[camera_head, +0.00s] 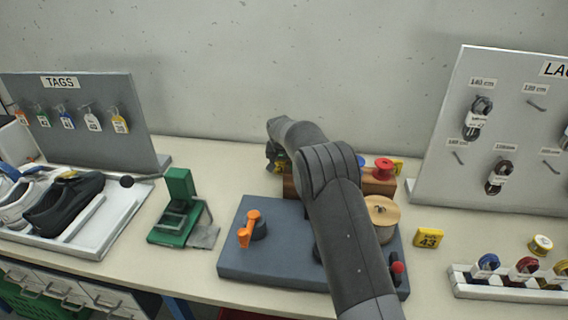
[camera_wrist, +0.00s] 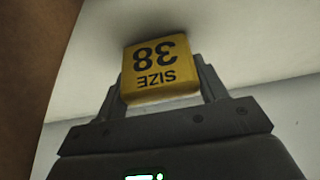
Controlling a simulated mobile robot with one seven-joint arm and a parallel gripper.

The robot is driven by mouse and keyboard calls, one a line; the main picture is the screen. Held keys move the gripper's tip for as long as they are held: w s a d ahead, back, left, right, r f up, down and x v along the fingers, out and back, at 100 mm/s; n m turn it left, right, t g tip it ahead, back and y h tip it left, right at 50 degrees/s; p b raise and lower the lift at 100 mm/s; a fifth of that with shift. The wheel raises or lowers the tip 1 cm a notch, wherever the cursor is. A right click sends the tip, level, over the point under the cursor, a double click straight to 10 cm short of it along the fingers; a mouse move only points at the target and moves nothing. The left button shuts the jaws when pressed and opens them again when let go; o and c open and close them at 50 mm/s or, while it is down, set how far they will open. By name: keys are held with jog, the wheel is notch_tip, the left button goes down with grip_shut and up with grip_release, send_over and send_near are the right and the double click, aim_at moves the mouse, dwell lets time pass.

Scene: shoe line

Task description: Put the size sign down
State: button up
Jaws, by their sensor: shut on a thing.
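In the wrist view, my gripper (camera_wrist: 162,92) is shut on a yellow size sign (camera_wrist: 158,70). The sign reads "SIZE 38" and shows upside down between the two fingers. A pale surface with a dark shadow lies close to its far edge; I cannot tell whether they touch. In the head view, my gripper (camera_head: 277,158) is mostly hidden by my arm, at the left end of a brown wooden block (camera_head: 290,188) behind the grey-blue board. Another yellow sign, marked 43 (camera_head: 429,239), lies on the table right of the board.
The grey-blue board (camera_head: 240,262) carries an orange clamp (camera_head: 249,230). A red spool (camera_head: 383,168) sits on the wooden block. A green press (camera_head: 180,205) and a shoe tray (camera_head: 105,232) are to the left. The tabletop between press and block is partly clear.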

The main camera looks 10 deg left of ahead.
jog(key=shift+f, duration=0.1)
jog(key=o, duration=1)
jog(key=v, duration=1.2)
jog(key=shift+r, duration=0.3)
